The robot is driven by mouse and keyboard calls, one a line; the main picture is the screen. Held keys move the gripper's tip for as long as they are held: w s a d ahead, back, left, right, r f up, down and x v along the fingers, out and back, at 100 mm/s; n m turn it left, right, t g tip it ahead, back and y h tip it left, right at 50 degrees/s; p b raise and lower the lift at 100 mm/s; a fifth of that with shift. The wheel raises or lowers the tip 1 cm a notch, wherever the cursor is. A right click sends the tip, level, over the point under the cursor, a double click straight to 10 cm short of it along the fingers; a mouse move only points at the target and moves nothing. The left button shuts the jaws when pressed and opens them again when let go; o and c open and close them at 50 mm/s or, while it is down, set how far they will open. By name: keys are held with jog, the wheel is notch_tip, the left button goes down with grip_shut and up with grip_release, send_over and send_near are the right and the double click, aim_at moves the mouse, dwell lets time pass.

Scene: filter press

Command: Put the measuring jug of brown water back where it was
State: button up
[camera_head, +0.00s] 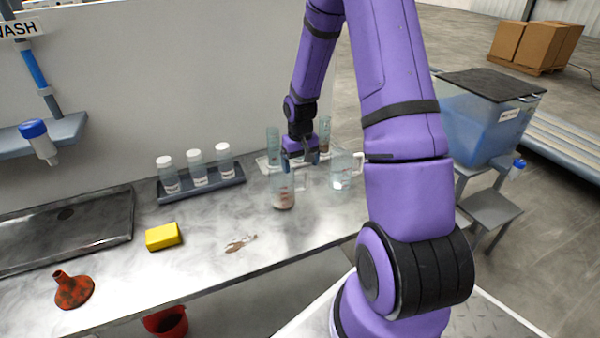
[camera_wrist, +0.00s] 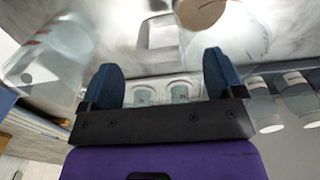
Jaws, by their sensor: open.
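The measuring jug of brown water (camera_head: 284,192) stands upright on the bench, with brown matter low in it. In the wrist view its brown base (camera_wrist: 203,12) shows at the top edge, with its clear handle (camera_wrist: 158,38) beside it. My gripper (camera_head: 300,160) is open, just behind and above the jug in the head view. In the wrist view the gap between its fingertips (camera_wrist: 159,60) is empty and the handle lies just beyond them. I cannot tell whether the fingers touch the jug.
A second clear jug (camera_head: 342,172) stands close on the right. Tall clear cylinders (camera_head: 273,146) stand behind the gripper. A rack (camera_head: 202,187) of white-capped bottles is left.

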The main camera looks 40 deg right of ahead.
jog(key=s+a+r+n+t, duration=0.1)
jog(key=s+a+r, duration=0.25)
jog(key=r, duration=0.55)
jog(key=s+a+r+t+h, duration=0.15)
jog(key=a+r, duration=0.25)
jog(key=r, duration=0.4)
jog(key=s+a+r+n, duration=0.1)
jog(key=s+a+r, duration=0.3)
jog(key=r, duration=0.5)
jog(key=s+a+r+t, duration=0.1)
jog(key=s+a+r, duration=0.1)
jog(key=s, duration=0.3)
jog(key=s+a+r+y, duration=0.1)
jog(key=s+a+r, duration=0.2)
jog(key=s, duration=0.2)
jog(key=s+a+r+n+t, duration=0.1)
jog(key=s+a+r, duration=0.1)
jog(key=s, duration=0.3)
jog(key=shift+s+a+r+t, duration=0.15)
jog(key=shift+s+a+t, duration=0.05)
jog(key=shift+s+t, duration=0.2)
